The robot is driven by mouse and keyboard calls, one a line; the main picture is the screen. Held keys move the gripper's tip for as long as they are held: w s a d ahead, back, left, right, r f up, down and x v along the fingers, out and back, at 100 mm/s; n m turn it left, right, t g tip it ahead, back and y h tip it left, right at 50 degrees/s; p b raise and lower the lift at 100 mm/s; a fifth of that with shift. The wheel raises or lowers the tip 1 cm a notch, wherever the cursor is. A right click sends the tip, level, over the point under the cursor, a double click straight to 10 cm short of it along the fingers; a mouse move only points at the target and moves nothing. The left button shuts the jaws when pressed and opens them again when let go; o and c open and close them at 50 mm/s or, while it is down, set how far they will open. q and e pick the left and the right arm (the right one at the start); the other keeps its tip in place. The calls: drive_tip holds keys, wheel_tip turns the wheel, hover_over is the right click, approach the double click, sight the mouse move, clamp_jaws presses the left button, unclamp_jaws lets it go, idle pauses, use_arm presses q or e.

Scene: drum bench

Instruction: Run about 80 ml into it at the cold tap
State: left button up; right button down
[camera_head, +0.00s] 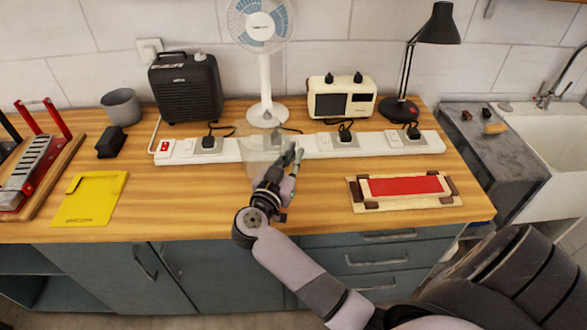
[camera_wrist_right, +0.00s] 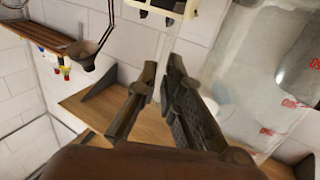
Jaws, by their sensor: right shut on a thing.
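A clear see-through jug (camera_head: 258,150) shows faintly at the middle of the bench, in front of the fan. In the right wrist view the clear jug (camera_wrist_right: 235,75) fills the right side, with red marks on its wall. My right gripper (camera_head: 290,160) is at the jug's right side and shut on it; its two dark fingers (camera_wrist_right: 160,85) show in the wrist view with a thin pale strip between them. I cannot tell any water in the jug. The tap (camera_head: 546,97) stands over the white sink (camera_head: 545,150) at the far right. My left gripper is out of view.
A long white power strip (camera_head: 240,157) with plugs runs across the bench. Behind it stand a dark heater (camera_head: 186,88), a fan (camera_head: 265,80), a cream radio (camera_head: 342,97) and a black lamp (camera_head: 405,75). A red-topped board (camera_head: 405,187) lies at front right.

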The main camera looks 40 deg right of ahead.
drive_tip(key=shift+f, duration=2.25)
drive_tip(key=shift+f, duration=0.1)
drive_tip(key=c, duration=1.7)
unclamp_jaws()
